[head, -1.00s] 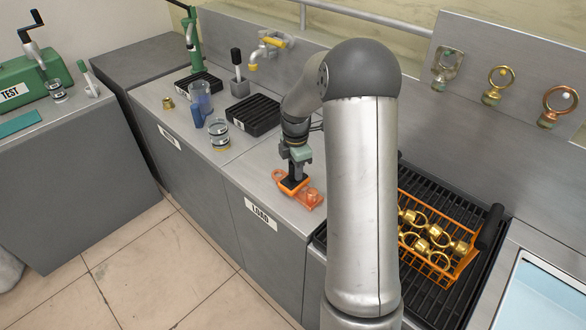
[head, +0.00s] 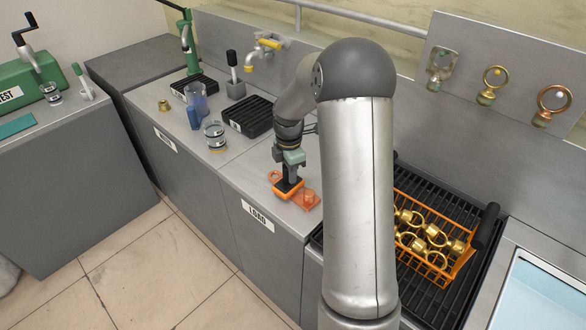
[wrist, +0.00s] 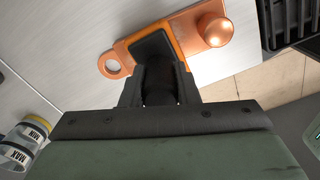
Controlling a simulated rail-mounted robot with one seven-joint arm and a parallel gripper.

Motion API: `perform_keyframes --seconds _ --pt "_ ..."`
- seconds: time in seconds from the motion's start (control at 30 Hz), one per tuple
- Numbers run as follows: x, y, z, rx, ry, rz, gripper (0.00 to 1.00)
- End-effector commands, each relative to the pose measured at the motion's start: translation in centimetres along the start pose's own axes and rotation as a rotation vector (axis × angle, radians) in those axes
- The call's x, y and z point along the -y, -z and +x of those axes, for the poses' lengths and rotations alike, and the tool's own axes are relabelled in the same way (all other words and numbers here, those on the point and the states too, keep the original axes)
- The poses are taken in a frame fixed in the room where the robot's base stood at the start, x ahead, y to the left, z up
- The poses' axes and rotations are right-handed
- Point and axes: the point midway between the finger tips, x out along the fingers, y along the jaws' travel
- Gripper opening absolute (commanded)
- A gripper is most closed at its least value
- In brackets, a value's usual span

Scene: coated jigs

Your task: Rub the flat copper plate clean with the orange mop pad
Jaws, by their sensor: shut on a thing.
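The flat copper plate (head: 307,198) lies on the grey counter above the LOAD label. In the wrist view the plate (wrist: 192,38) has a ring at its left end and a round knob at its right. The orange mop pad (head: 287,190) rests on the plate between ring and knob. In the wrist view the pad (wrist: 133,44) shows an orange rim around a black top. My gripper (head: 291,172) is above the pad, shut on its dark handle. The gripper (wrist: 160,88) hides part of the handle, and the pad hides the plate's middle.
An orange wire basket (head: 440,262) of brass parts stands on a black rack to the right. A clear jar (head: 215,134), a blue cup (head: 196,117) and a black slotted tray (head: 248,116) stand to the left. The counter's front edge is close to the plate.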

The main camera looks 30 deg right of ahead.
Motion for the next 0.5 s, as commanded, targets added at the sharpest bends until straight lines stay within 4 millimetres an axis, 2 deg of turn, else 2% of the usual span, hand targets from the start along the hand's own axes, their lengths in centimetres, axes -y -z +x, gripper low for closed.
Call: perform_keyframes --seconds 0.33,0.5 --pt "-0.07 -0.11 -0.1 0.0 -0.001 0.001 0.0" --pt "-0.36 -0.91 -0.1 0.001 -0.002 0.003 0.0"
